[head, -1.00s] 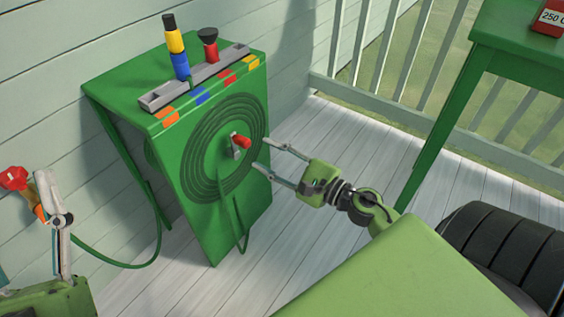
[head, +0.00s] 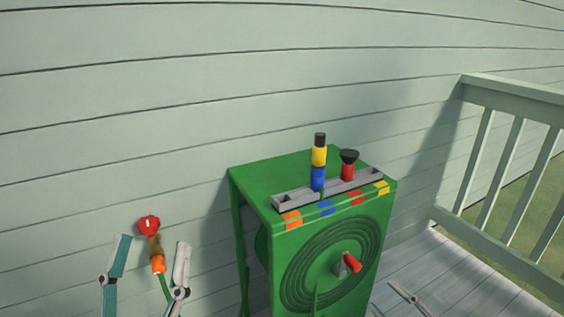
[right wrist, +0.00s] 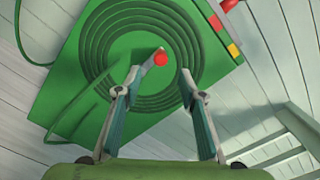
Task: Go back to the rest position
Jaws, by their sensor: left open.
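The green hose reel box (head: 262,181) stands by the wall, with a red-knobbed crank (head: 352,263) on its front. A tap with a red handle (head: 149,224) is at the lower left, with an orange hose connector (head: 158,265) and green hose below it. My left gripper (head: 154,241) is open, its fingers on either side of the tap and connector in the head view. My right gripper (head: 381,296) is mostly below the picture edge. In the right wrist view it (right wrist: 161,74) is open and empty, fingers spread, with the crank knob (right wrist: 160,59) between and beyond the tips.
A grey tray (head: 283,204) on the box top holds a blue, yellow and black nozzle (head: 319,160) and a red and black one (head: 348,166). A white railing (head: 519,96) stands at the right. The deck (head: 433,270) between box and railing is clear.

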